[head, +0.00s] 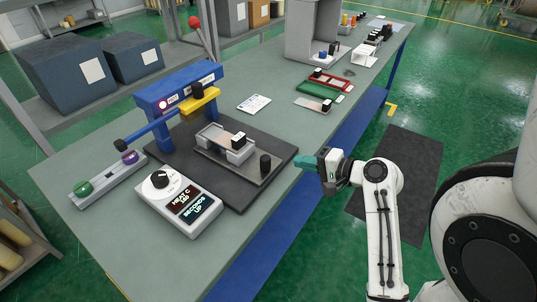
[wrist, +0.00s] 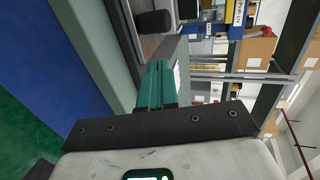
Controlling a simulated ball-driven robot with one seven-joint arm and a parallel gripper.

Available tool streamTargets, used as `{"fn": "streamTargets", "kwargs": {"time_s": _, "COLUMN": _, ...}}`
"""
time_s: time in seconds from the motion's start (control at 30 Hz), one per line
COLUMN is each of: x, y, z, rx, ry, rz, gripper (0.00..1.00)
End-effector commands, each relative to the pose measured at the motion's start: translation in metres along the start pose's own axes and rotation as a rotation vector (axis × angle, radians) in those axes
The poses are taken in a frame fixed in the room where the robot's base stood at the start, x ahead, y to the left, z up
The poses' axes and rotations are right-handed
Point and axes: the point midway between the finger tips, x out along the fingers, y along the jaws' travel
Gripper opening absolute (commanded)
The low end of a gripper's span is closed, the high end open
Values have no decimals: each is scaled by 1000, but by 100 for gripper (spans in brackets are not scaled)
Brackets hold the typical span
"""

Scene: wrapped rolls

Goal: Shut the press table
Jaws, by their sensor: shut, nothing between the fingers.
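The heat press stands on the bench with a blue frame (head: 170,90) and a yellow press head (head: 197,101). Its grey press table (head: 238,168) sticks out in front of the head, toward my arm. A light metal block with a small black-topped item (head: 238,141) sits on the table. A black knob (head: 265,163) stands at the table's near right corner; it also shows at the top of the wrist view (wrist: 153,21). My gripper (head: 304,163) has teal fingers, shut and empty, at the bench edge just right of the knob and apart from it. The fingers also show in the wrist view (wrist: 158,68).
A white control box (head: 180,200) with a dial and lit displays stands front left of the press. A red-knobbed lever (head: 196,24) rises behind. A red tray (head: 328,82) and a card (head: 254,103) lie further back. Open floor lies right of the bench.

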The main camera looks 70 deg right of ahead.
Motion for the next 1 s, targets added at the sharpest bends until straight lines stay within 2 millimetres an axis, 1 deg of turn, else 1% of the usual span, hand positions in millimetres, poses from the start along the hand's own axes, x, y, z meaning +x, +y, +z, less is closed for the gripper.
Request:
{"fn": "streamTargets", "kwargs": {"time_s": 0.17, "x": 18, "y": -2, "z": 0, "rx": 3, "ry": -2, "rz": -4, "gripper": 0}}
{"fn": "streamTargets", "kwargs": {"time_s": 0.6, "x": 102, "y": -2, "z": 1, "rx": 0, "ry": -3, "rz": 0, "gripper": 0}}
{"fn": "streamTargets", "kwargs": {"time_s": 0.7, "x": 116, "y": -8, "z": 1, "rx": 0, "ry": -3, "rz": -2, "gripper": 0}}
{"fn": "streamTargets", "kwargs": {"time_s": 0.83, "x": 129, "y": -12, "z": 0, "rx": -1, "ry": -2, "rz": -1, "gripper": 0}}
{"fn": "streamTargets", "kwargs": {"time_s": 1.0, "x": 136, "y": -13, "z": 1, "rx": 0, "ry": -2, "rz": 0, "gripper": 0}}
